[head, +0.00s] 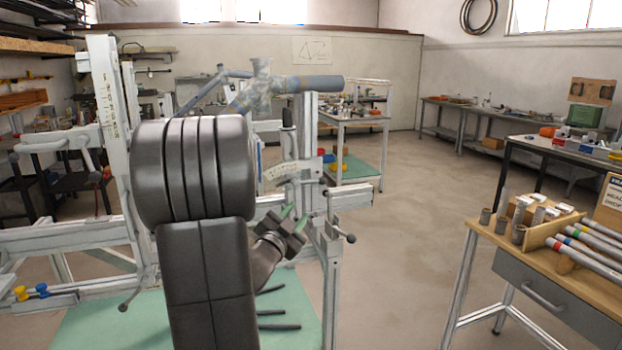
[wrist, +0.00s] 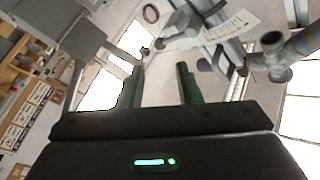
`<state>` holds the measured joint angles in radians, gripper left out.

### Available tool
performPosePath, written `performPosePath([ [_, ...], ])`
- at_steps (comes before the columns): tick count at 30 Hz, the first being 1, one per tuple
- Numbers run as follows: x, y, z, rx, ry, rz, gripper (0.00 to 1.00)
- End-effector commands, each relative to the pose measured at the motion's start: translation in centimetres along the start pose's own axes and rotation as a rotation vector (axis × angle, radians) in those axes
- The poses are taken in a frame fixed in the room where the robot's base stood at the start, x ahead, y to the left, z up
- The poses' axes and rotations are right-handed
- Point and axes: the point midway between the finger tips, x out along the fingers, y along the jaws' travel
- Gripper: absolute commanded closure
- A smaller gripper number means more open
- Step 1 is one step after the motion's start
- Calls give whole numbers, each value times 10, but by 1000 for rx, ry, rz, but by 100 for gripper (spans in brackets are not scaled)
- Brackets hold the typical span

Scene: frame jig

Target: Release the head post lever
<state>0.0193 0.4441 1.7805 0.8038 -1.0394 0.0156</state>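The white frame jig (head: 108,125) fills the left half of the head view and holds blue-grey frame tubes (head: 315,84). A lever with a dark ball end (head: 348,238) sticks out from its right post (head: 331,285). A dark upright handle (head: 287,118) stands higher, above a pale scale plate (head: 281,170). I cannot tell which of these is the head post lever. My gripper (head: 293,218) is just left of the right post and below the scale plate. In the wrist view its green fingers (wrist: 160,82) are apart with nothing between them. My arm hides the jig's middle.
A wooden-topped bench (head: 545,255) with tubes and fittings stands at the right. The floor (head: 410,220) between it and the jig is clear. A trolley (head: 358,165) stands behind the jig. Another lever (head: 125,305) is low at the left.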

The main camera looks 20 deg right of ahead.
Motion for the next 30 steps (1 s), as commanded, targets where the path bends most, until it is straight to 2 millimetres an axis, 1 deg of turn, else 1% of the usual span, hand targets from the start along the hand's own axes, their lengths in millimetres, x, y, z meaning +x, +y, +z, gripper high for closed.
performPosePath([
  [1,0,-7,-4,108,-1,7,69],
  [3,-1,-11,-6,264,-1,20,69],
  [9,-5,-22,-8,653,6,52,69],
  [12,-7,-25,-9,802,12,65,69],
  [15,-8,-28,-9,909,16,75,69],
  [20,-8,-30,-9,990,21,81,69],
  [23,-2,-29,-9,999,23,82,69],
  [26,12,-28,-9,996,24,83,69],
  [30,41,-25,-9,995,25,84,69],
])
